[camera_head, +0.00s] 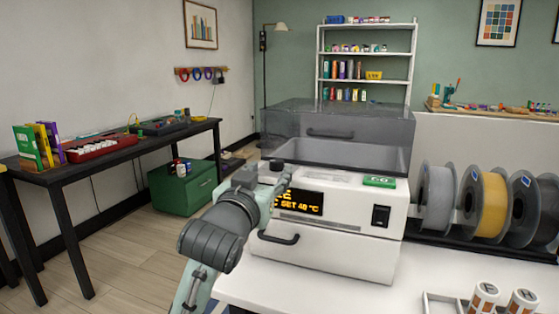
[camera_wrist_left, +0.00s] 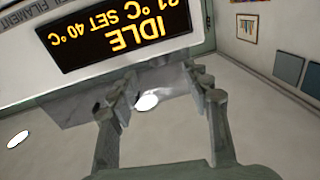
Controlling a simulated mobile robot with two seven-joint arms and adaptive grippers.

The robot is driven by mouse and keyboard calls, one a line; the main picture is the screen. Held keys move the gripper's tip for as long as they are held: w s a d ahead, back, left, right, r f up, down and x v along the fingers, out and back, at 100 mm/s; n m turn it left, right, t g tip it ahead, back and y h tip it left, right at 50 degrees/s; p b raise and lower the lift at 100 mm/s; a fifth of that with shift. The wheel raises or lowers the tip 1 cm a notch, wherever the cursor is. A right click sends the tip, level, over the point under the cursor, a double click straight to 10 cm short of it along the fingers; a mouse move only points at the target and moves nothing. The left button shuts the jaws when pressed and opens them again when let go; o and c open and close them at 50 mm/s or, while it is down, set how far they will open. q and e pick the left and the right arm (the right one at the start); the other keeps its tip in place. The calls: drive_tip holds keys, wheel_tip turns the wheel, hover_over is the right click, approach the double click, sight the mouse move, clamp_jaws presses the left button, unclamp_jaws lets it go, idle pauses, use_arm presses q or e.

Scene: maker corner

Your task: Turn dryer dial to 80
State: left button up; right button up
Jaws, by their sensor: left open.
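The white filament dryer (camera_head: 345,254) stands on the white table, with its smoky clear lid (camera_head: 335,128) raised. Its dark display (camera_head: 308,205) is partly covered by my left arm and reads "SET 40 °C" in orange. In the left wrist view the display (camera_wrist_left: 115,28) is upside down and reads "IDLE" and "SET 40 °C". My left gripper (camera_head: 268,180) is at the dryer's upper left, beside the display. In the wrist view its fingers (camera_wrist_left: 162,95) are apart, with nothing gripped between them. I cannot make out the dial clearly. My right gripper is out of view.
A black switch (camera_head: 381,216) and a green tag (camera_head: 379,181) are on the dryer's right. Filament spools (camera_head: 484,203) stand right of it. White labelled cylinders (camera_head: 484,296) are at the front right. The table (camera_head: 300,294) before the dryer is bare.

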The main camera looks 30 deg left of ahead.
sight(275, 164)
use_arm(q)
drive_tip(key=shift+b+x, duration=1)
drive_tip(key=x, duration=0.4)
drive_tip(key=shift+p, duration=0.4)
drive_tip(key=shift+w+a, duration=0.15)
drive_tip(key=shift+w, duration=0.45)
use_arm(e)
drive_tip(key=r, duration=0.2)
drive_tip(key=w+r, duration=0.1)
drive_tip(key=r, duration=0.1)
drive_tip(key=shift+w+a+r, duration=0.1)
use_arm(q)
clamp_jaws()
